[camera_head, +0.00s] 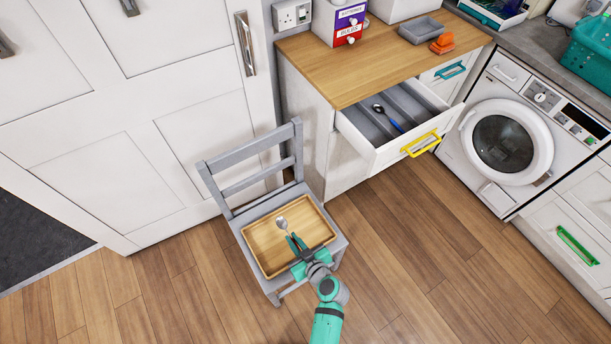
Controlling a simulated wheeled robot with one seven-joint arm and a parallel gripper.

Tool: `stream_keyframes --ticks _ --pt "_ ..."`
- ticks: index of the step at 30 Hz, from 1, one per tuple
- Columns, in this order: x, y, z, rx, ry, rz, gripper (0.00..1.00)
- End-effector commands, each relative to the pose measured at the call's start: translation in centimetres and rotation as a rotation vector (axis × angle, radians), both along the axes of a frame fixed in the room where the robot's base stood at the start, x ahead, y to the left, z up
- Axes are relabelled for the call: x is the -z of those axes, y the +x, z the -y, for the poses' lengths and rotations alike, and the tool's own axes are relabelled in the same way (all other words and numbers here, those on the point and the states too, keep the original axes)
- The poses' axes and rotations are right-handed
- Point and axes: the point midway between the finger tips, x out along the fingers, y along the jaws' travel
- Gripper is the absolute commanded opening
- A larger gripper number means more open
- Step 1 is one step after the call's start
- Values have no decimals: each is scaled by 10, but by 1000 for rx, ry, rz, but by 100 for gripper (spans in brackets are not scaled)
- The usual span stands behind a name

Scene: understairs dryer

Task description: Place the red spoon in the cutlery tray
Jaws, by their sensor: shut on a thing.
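A spoon (281,223) with a metallic bowl is at the wooden tray (262,258) on the grey chair. Its handle is mostly hidden by my gripper, and I cannot make out a red colour. My gripper (293,241) is shut on the spoon, low over the tray; I cannot tell whether the spoon still touches the wood. The grey cutlery tray (374,124) sits inside the open drawer with the yellow handle (421,144), up and to the right. A blue-handled spoon (388,117) lies in the cutlery tray.
The wooden counter (370,65) above the drawer holds a grey dish (421,30) and an orange object (441,44). A washing machine (512,140) stands right of the drawer. Floor before the drawer is clear.

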Motion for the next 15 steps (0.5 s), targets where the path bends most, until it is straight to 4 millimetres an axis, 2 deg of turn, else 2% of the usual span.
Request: stream_keyframes --ticks 5,10,15 --pt "5 3 5 56 0 0 0" --pt "11 19 25 241 0 3 0" --pt "5 36 45 409 -2 5 0"
